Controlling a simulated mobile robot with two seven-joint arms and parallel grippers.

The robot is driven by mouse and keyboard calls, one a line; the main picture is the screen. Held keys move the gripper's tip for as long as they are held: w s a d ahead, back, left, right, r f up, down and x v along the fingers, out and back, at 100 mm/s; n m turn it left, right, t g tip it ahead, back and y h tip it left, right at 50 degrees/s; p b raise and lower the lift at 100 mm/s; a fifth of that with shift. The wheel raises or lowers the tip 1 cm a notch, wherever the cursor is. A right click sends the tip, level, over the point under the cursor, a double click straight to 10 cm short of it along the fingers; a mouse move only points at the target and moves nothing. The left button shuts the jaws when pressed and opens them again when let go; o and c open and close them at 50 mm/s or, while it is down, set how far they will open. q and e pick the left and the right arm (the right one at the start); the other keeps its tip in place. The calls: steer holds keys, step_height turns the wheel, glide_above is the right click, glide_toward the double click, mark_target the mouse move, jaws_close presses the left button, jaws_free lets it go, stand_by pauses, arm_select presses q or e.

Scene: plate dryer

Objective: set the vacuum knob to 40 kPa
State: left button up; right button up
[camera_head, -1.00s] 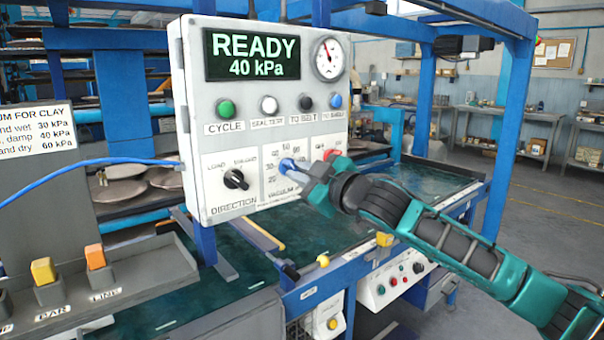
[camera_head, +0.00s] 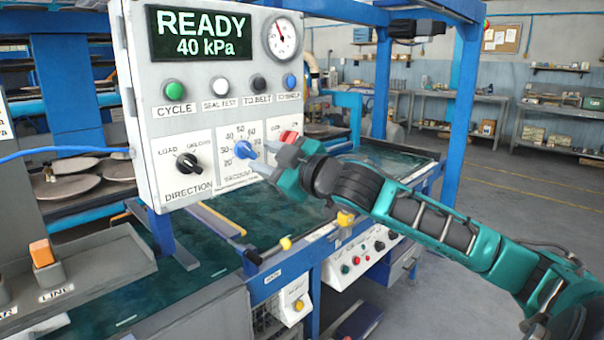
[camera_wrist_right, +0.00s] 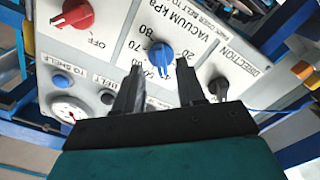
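The blue vacuum knob (camera_head: 243,149) is on the lower middle of the white control panel (camera_head: 140,120), ringed by printed numbers. It also shows in the right wrist view (camera_wrist_right: 160,54), where the panel appears upside down. The display (camera_head: 200,34) reads "READY 40 kPa". My right gripper (camera_head: 270,160) is right in front of the knob. In the right wrist view its two fingers (camera_wrist_right: 160,82) are apart, with the knob just past their tips and between their lines. I cannot tell whether they touch it. The exact knob pointing is unclear. My left gripper is not in view.
The black direction knob (camera_head: 188,163) is left of the vacuum knob, and a red knob (camera_wrist_right: 76,14) is on its other side. Coloured buttons (camera_head: 220,86) and a round gauge (camera_head: 282,38) are above. A green belt table (camera_head: 215,240) lies below the panel.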

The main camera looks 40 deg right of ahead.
steer(key=s+b, duration=0.1)
steer(key=s, duration=0.8)
steer(key=shift+s+d, duration=0.35)
stand_by(0.3)
step_height(320, 180, down, 28)
steer(key=s+m+g+h+p, duration=0.1)
steer(key=s+m+g, duration=0.2)
steer(key=m+g, duration=0.15)
steer(key=s+a+f+g, duration=0.1)
steer(key=s+a+f, duration=0.2)
steer(key=a+f, duration=0.2)
steer(key=s+a+f+m+y, duration=0.1)
steer(key=s+a+f, duration=0.2)
steer(key=a+f, duration=0.2)
steer(key=s+a+f+g+p, duration=0.1)
steer(key=s+a+f, duration=0.2)
steer(key=a+f, duration=0.2)
steer(key=a, duration=0.3)
steer(key=shift+a+f+m+g+y, duration=0.35)
steer(key=shift+a+y, duration=0.05)
